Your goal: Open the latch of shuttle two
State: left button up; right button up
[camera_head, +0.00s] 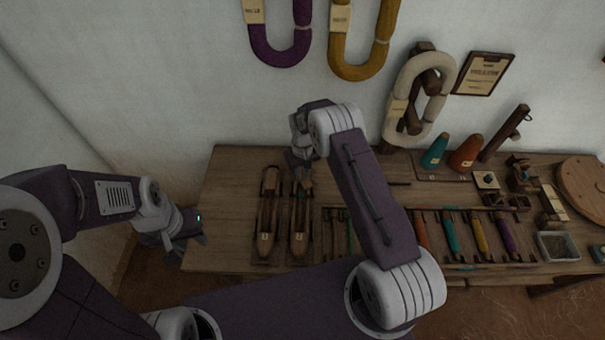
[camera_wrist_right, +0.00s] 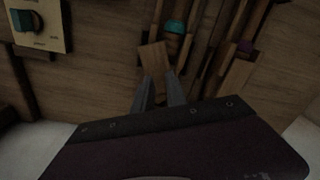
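Two wooden boat-shaped shuttles lie side by side near the left end of the table, a left shuttle (camera_head: 266,218) and a right shuttle (camera_head: 299,218). Each has a pale tag; I cannot read the numbers surely. My right gripper (camera_head: 300,168) is over the far end of the right shuttle. In the right wrist view its two grey fingers (camera_wrist_right: 160,88) stand apart, with tips close to a small wooden block (camera_wrist_right: 153,58). I cannot tell whether they touch it. My left gripper (camera_head: 186,246) hangs off the table's left edge, away from the shuttles; its fingers are unclear.
A rack with coloured bobbins (camera_head: 480,236) fills the table (camera_head: 228,190) right of my right arm. Teal (camera_head: 435,151) and orange cones (camera_head: 466,153) stand at the back. Yarn hanks (camera_head: 360,68) hang on the wall. The table's left end is bare.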

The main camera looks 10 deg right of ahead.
jog(key=shift+f, duration=0.1)
jog(key=shift+c, duration=0.4)
grip_shut()
jog(key=shift+n, duration=0.4)
jog(key=n, duration=0.3)
jog(key=shift+n+b, duration=0.3)
jog(key=shift+b, duration=0.05)
jog(key=n, duration=0.4)
jog(key=shift+n+b, duration=0.3)
jog(key=shift+n, duration=1.8)
jog(key=shift+o, duration=0.4)
grip_release()
